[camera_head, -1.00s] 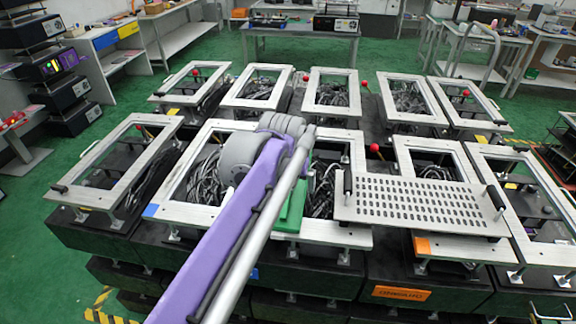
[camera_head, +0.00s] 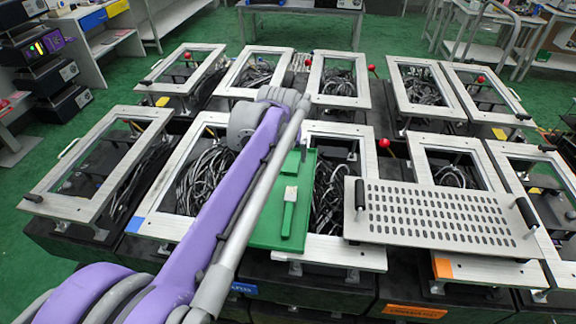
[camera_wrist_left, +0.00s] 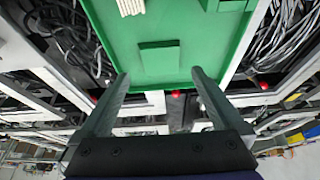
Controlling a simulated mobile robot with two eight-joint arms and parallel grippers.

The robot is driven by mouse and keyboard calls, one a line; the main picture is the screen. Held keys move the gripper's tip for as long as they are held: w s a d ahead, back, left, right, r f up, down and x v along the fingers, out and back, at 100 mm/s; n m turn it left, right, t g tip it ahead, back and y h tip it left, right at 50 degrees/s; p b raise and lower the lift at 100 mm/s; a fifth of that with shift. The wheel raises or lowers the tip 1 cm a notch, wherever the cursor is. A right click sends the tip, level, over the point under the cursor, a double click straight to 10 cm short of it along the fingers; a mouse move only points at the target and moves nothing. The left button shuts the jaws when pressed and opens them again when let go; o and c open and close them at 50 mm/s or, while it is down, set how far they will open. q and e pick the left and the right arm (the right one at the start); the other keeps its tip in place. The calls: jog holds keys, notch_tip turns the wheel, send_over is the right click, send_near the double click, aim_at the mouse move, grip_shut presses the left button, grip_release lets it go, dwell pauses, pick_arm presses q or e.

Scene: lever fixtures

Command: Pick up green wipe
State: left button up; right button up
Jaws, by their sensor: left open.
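A green tray (camera_head: 262,238) lies on the middle front fixture, partly hidden behind my left arm. In the left wrist view, a flat green block (camera_wrist_left: 158,58), which looks like the green wipe, lies on the green tray (camera_wrist_left: 105,22). Contact cannot be judged. In the head view the fingers are hidden by my arm.
A perforated metal plate (camera_head: 440,215) with black-handled posts covers the fixture right of the tray. Metal frames with cable bundles (camera_head: 205,175) surround it. Red-knobbed levers (camera_head: 383,143) stand up between frames. Green floor (camera_head: 40,150) is clear at left.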

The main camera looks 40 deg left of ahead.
aim_at(288, 165)
pick_arm(q)
jog(key=x, duration=0.6)
jog(key=shift+w+r, duration=0.1)
jog(key=shift+w, duration=0.05)
jog(key=shift+c, duration=0.3)
jog(key=c, duration=1.2)
notch_tip(288, 165, up, 10)
jog(key=shift+r+p, duration=0.1)
jog(key=shift+p, duration=0.2)
